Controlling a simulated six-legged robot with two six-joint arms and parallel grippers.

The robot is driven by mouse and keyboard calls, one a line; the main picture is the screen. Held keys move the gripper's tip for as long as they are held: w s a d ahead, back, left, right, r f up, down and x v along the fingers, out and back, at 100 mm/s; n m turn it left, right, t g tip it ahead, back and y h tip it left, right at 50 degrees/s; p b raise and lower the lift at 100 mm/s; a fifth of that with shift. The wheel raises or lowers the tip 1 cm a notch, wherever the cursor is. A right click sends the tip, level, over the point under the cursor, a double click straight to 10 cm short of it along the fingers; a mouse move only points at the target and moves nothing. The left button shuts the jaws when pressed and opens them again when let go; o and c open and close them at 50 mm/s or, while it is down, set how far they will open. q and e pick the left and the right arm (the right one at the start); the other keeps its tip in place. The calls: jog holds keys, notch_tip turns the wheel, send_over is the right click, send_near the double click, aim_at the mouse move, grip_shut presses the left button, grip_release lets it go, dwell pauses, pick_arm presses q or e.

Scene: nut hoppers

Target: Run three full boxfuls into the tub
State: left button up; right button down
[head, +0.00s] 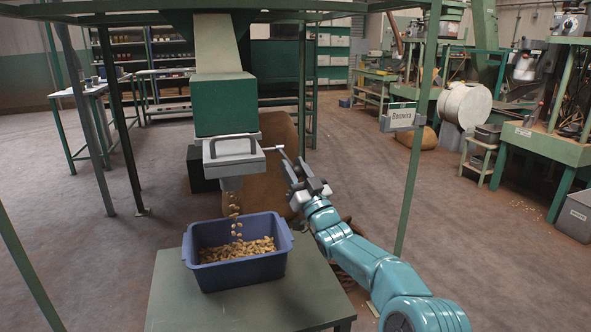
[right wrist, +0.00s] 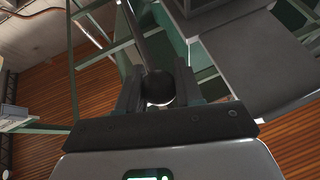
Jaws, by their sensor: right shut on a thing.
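The blue tub (head: 240,268) stands on a green table under the hopper. Nuts (head: 238,248) lie in it, and several more fall in a stream from the spout (head: 231,184) above. The grey measuring box (head: 234,164) with a dark handle sits under the green hopper (head: 224,105). A thin lever (head: 270,148) sticks out from its right side. My right gripper (head: 303,178) is at the lever's outer end. In the right wrist view its jaws (right wrist: 158,92) are shut around the dark round knob (right wrist: 158,86) of the lever. My left gripper is not in view.
The green table (head: 230,308) has bare room in front of the tub. Green frame posts (head: 416,130) stand on both sides of the hopper. Brown sacks (head: 270,185) stand behind the hopper.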

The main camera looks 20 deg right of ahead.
jog(key=shift+a+f, duration=0.2)
jog(key=shift+a, duration=0.2)
jog(key=c, duration=0.8)
grip_release()
jog(key=shift+w+a, duration=0.1)
jog(key=shift+o, duration=0.2)
jog(key=shift+d+r, duration=0.1)
jog(key=shift+d, duration=0.15)
jog(key=v, duration=1.6)
jog(key=shift+s+d+p, duration=0.2)
jog(key=shift+p, duration=0.25)
